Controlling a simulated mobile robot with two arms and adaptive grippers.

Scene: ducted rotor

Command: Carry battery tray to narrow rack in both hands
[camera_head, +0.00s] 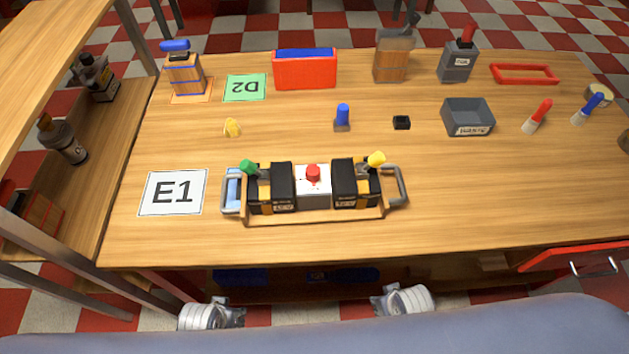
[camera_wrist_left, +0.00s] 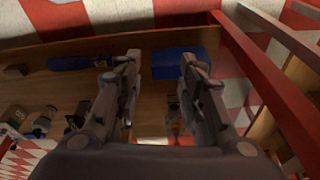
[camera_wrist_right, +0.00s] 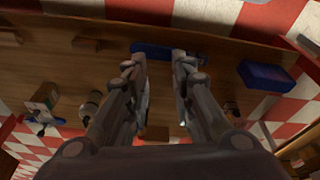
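The battery tray (camera_head: 325,218) is a wooden tray with grey handles at both ends, resting on the table. It holds two black batteries, a white block with a red knob, and parts with green and yellow knobs. A wooden rack (camera_head: 125,115) with shelves stands at the left of the table; I take it for the narrow rack. My left gripper (camera_head: 224,314) is below the table's front edge, apart from the tray. In the left wrist view it is open and empty (camera_wrist_left: 157,62). My right gripper (camera_head: 388,302) is also below that edge, open and empty in the right wrist view (camera_wrist_right: 160,62).
An E1 card (camera_head: 172,192) lies left of the tray. A red box (camera_head: 305,70), a grey bin (camera_head: 468,117) and bottles stand farther back. A red drawer (camera_head: 580,258) juts out at the front right. The rack's shelves hold bottles and a red box.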

